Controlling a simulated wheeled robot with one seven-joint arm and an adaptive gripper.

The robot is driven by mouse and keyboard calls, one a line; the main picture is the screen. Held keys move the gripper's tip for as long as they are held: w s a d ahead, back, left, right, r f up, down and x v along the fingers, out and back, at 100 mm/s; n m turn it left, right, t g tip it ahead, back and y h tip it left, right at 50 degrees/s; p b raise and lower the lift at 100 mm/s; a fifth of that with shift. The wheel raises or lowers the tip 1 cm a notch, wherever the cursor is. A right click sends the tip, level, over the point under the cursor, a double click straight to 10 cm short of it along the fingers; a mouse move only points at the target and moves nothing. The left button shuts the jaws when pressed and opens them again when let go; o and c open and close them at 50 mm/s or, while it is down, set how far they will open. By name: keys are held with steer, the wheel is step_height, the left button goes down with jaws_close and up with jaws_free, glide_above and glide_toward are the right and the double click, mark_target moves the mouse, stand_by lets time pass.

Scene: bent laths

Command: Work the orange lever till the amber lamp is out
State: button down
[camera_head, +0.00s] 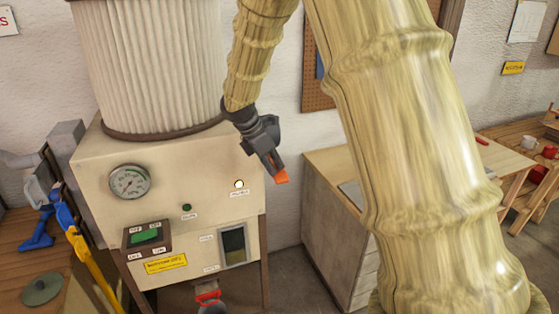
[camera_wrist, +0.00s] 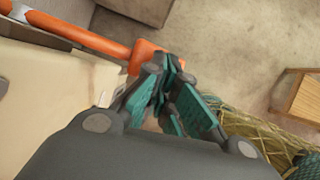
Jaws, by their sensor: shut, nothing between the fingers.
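The orange lever (camera_wrist: 95,40) runs across the upper left of the wrist view and ends in a wider orange head (camera_wrist: 146,55). In the head view only a small orange end (camera_head: 282,177) shows at the machine's right side, just below my gripper (camera_head: 275,166). My gripper is shut and empty. In the wrist view its fingertips (camera_wrist: 166,66) are right beside the lever's head; I cannot tell whether they touch it. A small round lamp (camera_head: 239,184) on the front panel glows bright, nearly white with a warm rim.
A bench with blue and yellow tools (camera_head: 62,215) stands at the left.

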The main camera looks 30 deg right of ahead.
steer(key=a+p, duration=0.1)
steer(key=a+r+p, duration=0.1)
steer(key=a, duration=0.1)
steer(key=shift+w, duration=0.2)
steer(key=v, duration=1.2)
stand_by(0.5)
stand_by(0.5)
